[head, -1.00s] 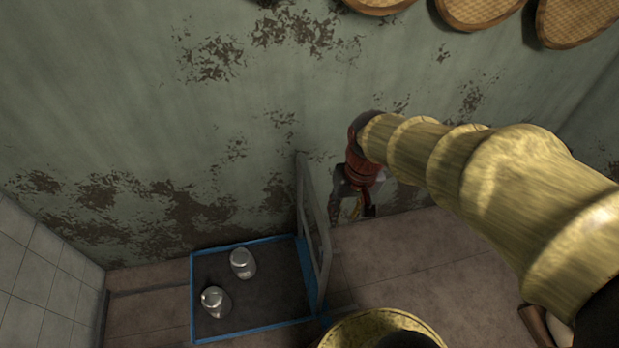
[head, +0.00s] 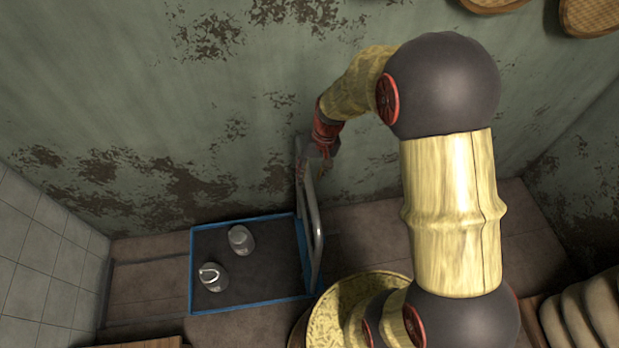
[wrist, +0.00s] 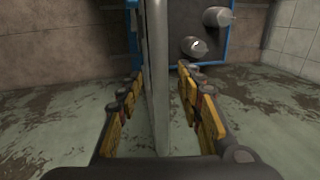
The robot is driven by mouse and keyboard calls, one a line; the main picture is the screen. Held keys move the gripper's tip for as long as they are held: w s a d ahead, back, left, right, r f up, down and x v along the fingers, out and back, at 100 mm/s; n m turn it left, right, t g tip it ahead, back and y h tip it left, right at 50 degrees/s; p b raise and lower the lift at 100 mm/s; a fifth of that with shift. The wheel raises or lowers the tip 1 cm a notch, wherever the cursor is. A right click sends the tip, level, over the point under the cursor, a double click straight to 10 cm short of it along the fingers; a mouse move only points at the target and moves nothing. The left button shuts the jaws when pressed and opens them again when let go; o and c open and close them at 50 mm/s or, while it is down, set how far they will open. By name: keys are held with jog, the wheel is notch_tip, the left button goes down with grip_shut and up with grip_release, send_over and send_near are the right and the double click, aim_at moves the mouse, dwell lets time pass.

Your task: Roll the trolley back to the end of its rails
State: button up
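The trolley (head: 247,307) is a dark flat bed with a blue rim, standing low by the wall. Its upright grey metal handle (head: 318,243) rises at the right end. Dark rail strips (head: 150,260) show on the floor left of the bed. My gripper (head: 317,160) is at the upper part of the handle in the head view. In the wrist view my gripper (wrist: 160,76) is open, with one yellow-and-black finger on each side of the grey handle bar (wrist: 157,40). Gaps show between the bar and both fingers. The fingertips are partly hidden in the head view.
Two metal milk cans (head: 241,240) (head: 214,277) stand on the bed. A peeling green wall (head: 120,110) runs behind, and a white tiled wall (head: 45,250) closes the left side. Bare floor lies left of the bed. Pale sacks (head: 590,310) lie at the lower right.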

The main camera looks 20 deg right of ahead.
jog(key=shift+a+f, duration=0.15)
jog(key=shift+f, duration=0.7)
jog(key=c, duration=0.3)
grip_shut()
